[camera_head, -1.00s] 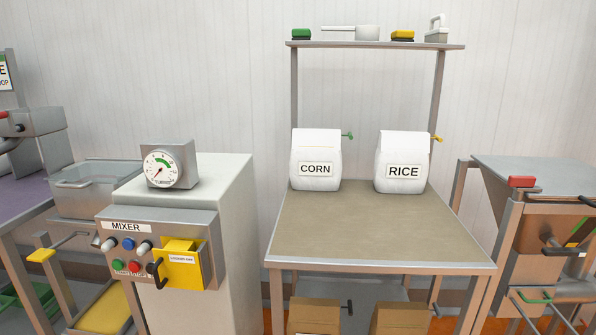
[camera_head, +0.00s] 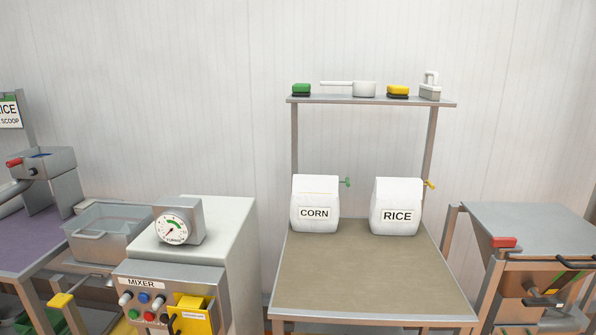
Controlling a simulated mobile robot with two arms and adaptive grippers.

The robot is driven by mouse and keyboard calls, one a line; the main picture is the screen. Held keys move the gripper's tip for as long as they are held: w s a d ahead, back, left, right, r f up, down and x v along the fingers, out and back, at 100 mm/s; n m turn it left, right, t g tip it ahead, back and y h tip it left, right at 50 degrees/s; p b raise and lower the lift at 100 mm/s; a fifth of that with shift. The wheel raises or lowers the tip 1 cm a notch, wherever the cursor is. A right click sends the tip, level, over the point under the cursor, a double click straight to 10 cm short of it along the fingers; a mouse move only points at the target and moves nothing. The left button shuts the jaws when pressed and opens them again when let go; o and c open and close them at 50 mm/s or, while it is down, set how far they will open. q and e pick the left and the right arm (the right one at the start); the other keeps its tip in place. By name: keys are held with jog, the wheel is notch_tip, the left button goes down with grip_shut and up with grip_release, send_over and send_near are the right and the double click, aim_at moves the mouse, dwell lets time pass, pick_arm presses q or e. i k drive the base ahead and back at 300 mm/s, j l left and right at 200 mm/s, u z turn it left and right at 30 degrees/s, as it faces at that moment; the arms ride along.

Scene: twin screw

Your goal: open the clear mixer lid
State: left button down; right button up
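The mixer (camera_head: 170,290) stands at the lower left, a grey control panel labelled MIXER with several coloured buttons and a yellow box at its right. A round dial gauge (camera_head: 174,228) sits on its top. A clear, open-topped-looking bin (camera_head: 108,235) with a bar handle stands left of the mixer; I cannot tell whether a clear lid covers it. Neither of my grippers is in view.
A table (camera_head: 365,285) right of the mixer holds a CORN bag (camera_head: 315,197) and a RICE bag (camera_head: 396,200). A shelf (camera_head: 370,100) above carries brushes and a pan. Another machine (camera_head: 530,240) stands at the right. A purple-topped table (camera_head: 30,240) is at the left.

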aim_at(76, 235)
jog(key=u, duration=1.25)
